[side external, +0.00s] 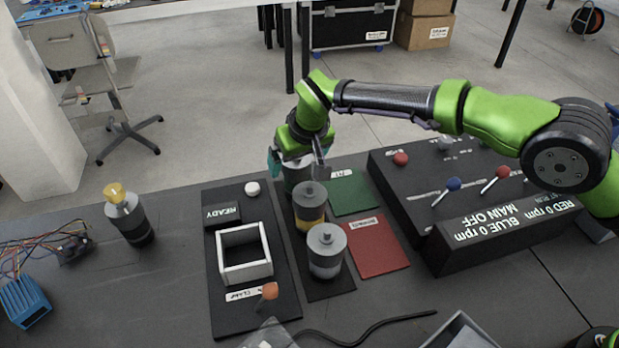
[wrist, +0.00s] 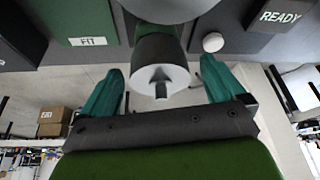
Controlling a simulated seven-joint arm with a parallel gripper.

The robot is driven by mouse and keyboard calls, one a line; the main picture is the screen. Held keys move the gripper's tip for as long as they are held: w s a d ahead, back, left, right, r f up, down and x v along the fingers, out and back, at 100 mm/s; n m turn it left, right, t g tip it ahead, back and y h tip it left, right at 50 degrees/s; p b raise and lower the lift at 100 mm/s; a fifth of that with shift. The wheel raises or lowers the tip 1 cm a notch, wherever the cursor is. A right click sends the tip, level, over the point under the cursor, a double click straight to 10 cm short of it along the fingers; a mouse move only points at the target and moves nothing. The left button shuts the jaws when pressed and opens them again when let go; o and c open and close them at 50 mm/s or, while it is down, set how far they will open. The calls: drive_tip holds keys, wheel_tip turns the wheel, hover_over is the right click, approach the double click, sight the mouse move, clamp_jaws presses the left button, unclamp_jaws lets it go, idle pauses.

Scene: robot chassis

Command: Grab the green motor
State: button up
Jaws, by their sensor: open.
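The green motor (side external: 292,181) stands at the back of a dark strip, partly hidden by my gripper (side external: 299,163) and the yellow-banded motor (side external: 309,212) in front of it. In the wrist view the green motor (wrist: 160,64) shows its grey end cap and shaft. My gripper (wrist: 161,70) is open, with one teal finger on each side of this motor and visible gaps between. A white-banded motor (side external: 326,252) stands nearest the front of the strip.
A green pad (side external: 352,194) and a red pad (side external: 377,245) lie right of the strip. A black control box (side external: 500,232) with levers stands further right. A white square frame (side external: 245,270) is on the left board. A yellow-topped motor (side external: 130,217) stands far left.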

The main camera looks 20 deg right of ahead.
drive_tip(key=shift+x, duration=0.75)
clamp_jaws()
drive_tip(key=shift+w+r, duration=0.15)
drive_tip(key=shift+r, duration=0.15)
